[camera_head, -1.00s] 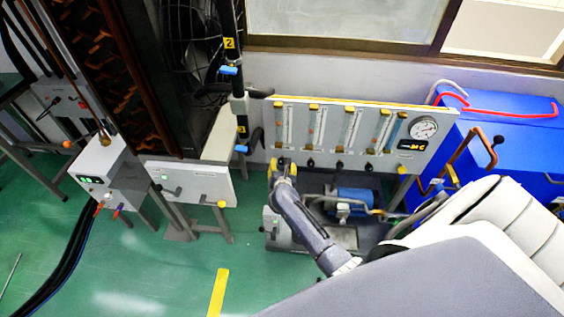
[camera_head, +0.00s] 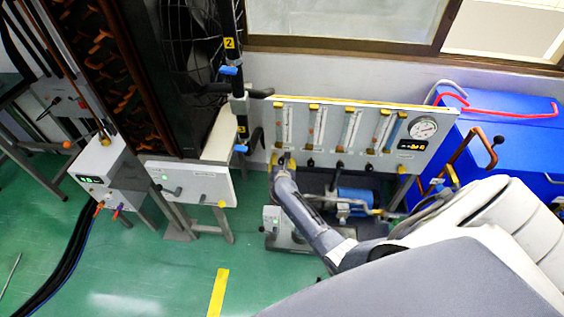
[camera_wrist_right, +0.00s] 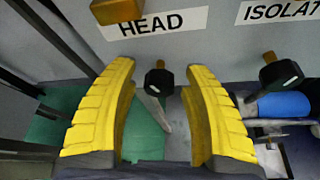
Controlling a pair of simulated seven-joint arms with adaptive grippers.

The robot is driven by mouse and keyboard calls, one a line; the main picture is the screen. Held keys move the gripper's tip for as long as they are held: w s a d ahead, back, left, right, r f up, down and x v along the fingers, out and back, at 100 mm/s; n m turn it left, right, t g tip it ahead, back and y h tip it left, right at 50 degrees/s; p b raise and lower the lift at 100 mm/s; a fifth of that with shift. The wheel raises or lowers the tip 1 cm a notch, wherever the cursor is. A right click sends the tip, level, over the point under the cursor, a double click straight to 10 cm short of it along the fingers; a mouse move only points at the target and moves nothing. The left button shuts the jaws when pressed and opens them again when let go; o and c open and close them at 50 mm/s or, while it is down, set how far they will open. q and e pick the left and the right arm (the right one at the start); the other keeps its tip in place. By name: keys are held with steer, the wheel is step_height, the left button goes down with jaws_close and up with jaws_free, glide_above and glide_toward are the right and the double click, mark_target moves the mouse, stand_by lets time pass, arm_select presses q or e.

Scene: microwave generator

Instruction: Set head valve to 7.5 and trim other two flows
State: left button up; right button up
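The grey flow panel (camera_head: 412,165) carries a row of upright flow tubes and a round gauge (camera_head: 423,128). In the right wrist view, a black knob (camera_wrist_right: 159,80) sits below the HEAD label (camera_wrist_right: 161,23). My right gripper (camera_wrist_right: 158,70) is open, with one yellow finger on each side of the knob and gaps between; it is not closed on it. A second black knob (camera_wrist_right: 281,75) is under the ISOLAT label, whose end is cut off. In the head view, my right gripper (camera_head: 283,160) is at the panel's lower left and hides the head knob. My left gripper is not in view.
A blue pump (camera_head: 355,195) stands below the panel, and blue cases (camera_head: 515,125) stand to its right. A white box (camera_head: 190,183) on a stand and a black post (camera_head: 241,105) with blue clamps are to the left. Green floor is open in front.

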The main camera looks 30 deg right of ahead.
jaws_close()
steer(key=shift+w+n+g+h, duration=0.1)
steer(key=shift+n+g+h, duration=0.65)
steer(key=shift+n, duration=0.65)
steer(key=shift+o, duration=0.7)
jaws_free()
steer(key=shift+a, duration=0.1)
steer(key=v, duration=1.2)
